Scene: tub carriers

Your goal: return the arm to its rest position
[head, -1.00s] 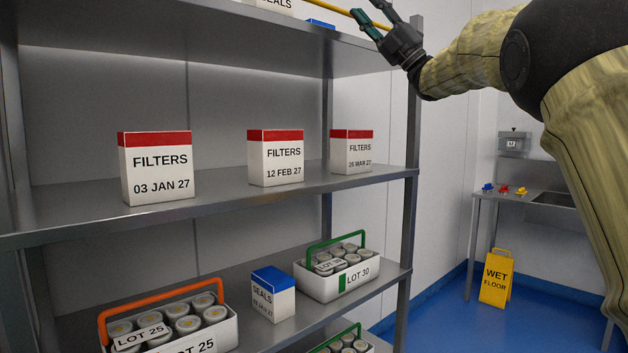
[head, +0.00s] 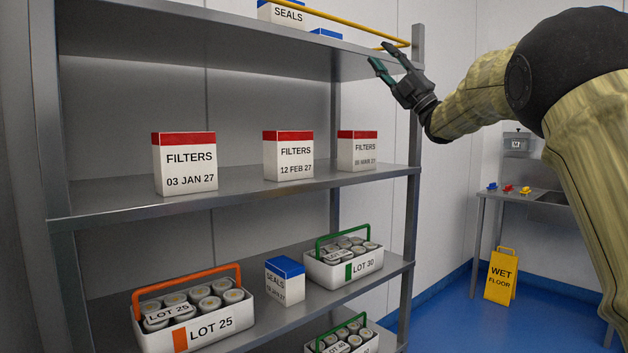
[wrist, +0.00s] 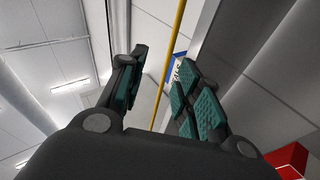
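My gripper (head: 390,62) is raised at the upper right of the shelf rack in the head view, just below and in front of the yellow rail (head: 340,24). In the wrist view, my gripper (wrist: 158,90) has its two green-padded fingers spread apart, with nothing between them that it holds. The yellow rail (wrist: 177,40) shows beyond the fingers in the wrist view. I cannot tell the exact gap between the fingers and the rail. My arm comes in from the right, clear of the middle shelf.
The middle shelf (head: 240,192) holds red-topped FILTERS boxes (head: 185,165). Below stand the LOT 25 carrier (head: 243,318), a blue-topped SEALS box (head: 285,284) and the LOT 30 carrier (head: 318,272). A yellow wet floor sign (head: 501,275) stands on open blue floor at right.

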